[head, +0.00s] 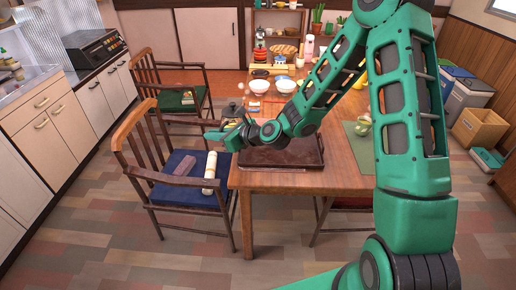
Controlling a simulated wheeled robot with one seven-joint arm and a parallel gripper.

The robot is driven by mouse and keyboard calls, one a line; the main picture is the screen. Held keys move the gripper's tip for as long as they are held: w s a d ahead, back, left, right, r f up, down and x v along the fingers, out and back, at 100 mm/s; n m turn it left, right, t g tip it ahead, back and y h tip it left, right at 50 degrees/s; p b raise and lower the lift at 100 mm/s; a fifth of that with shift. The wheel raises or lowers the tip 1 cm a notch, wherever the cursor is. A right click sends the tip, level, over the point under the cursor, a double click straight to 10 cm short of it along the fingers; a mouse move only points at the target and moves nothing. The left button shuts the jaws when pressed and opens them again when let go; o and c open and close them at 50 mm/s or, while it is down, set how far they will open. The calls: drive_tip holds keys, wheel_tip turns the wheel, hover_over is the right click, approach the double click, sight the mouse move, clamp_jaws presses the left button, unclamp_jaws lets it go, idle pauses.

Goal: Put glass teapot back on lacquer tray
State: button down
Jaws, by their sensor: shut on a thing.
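The lacquer tray (290,157) is a dark brown, raised-rim tray on the near left part of the wooden table. My gripper (222,130) is at the table's left edge, to the left of the tray and above it. It is shut on a small, greyish, see-through thing, which looks like the glass teapot (233,110). The teapot is apart from the tray. Its outline is small and partly hidden by my gripper, so its tilt is hard to tell. My forearm passes over the back right of the tray.
Two bowls (285,86) stand behind the tray. A green mat (358,148) with a small greenish vessel (363,124) lies to its right. A chair with a blue cushion (187,183) holding a pale roll (210,172) stands left of the table. A shelf rack (279,40) stands at the back.

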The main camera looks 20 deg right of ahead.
drive_tip(key=w+d+f, duration=0.1)
drive_tip(key=d+f, duration=0.1)
drive_tip(key=d, duration=0.1)
drive_tip(key=w+d+f, duration=0.1)
drive_tip(key=d+f, duration=0.1)
drive_tip(key=d, duration=0.2)
drive_tip(key=d+f, duration=0.3)
drive_tip(key=d, duration=0.1)
drive_tip(key=shift+w, duration=0.4)
drive_tip(key=shift+f, duration=2)
drive_tip(key=c, duration=1.9)
unclamp_jaws()
drive_tip(key=shift+f, duration=0.1)
drive_tip(key=shift+o, duration=0.2)
drive_tip(key=v, duration=1.2)
drive_tip(key=shift+r, duration=0.2)
